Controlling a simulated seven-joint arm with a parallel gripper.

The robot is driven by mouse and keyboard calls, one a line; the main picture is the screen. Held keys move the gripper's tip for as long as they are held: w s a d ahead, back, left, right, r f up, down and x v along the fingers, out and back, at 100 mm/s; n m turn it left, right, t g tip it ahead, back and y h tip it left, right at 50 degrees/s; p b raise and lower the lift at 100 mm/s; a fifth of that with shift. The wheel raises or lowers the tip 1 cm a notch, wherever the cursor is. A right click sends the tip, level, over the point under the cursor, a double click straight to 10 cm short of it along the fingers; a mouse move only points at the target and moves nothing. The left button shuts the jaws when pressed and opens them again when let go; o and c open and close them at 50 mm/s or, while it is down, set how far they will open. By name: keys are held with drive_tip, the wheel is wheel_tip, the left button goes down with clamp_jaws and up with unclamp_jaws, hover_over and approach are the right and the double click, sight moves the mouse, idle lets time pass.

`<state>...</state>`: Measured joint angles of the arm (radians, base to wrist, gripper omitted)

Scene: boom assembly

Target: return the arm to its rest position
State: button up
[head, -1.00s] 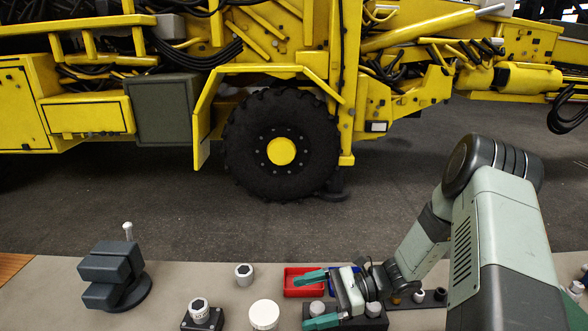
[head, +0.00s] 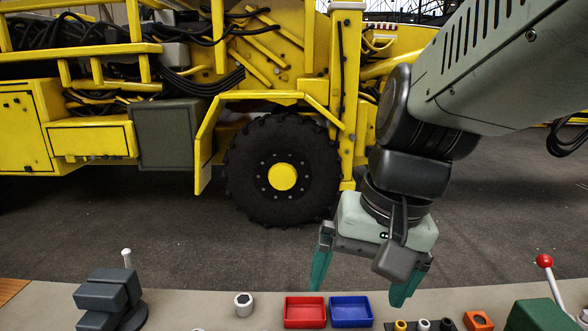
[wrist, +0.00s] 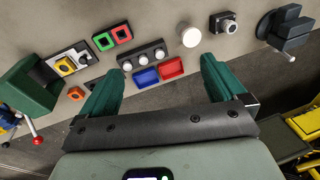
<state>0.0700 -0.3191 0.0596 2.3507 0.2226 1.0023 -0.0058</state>
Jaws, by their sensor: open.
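My gripper (head: 362,285) is open and empty, with its two teal fingers spread wide and pointing down. In the head view it hangs above the far edge of the bench, in front of the yellow machine. My arm comes in from the upper right of the head view and bends down at the wrist.
A yellow machine (head: 92,138) with a large wheel (head: 283,170) stands behind. Floor between is clear.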

drive_tip(key=s+d+r+n+t+h, duration=0.1)
drive_tip(key=s+d+r+t, duration=0.1)
drive_tip(key=s+r+t, duration=0.2)
drive_tip(key=shift+s+d+r+n+h, duration=0.15)
drive_tip(key=shift+s+d+n+h, duration=0.25)
idle(0.5)
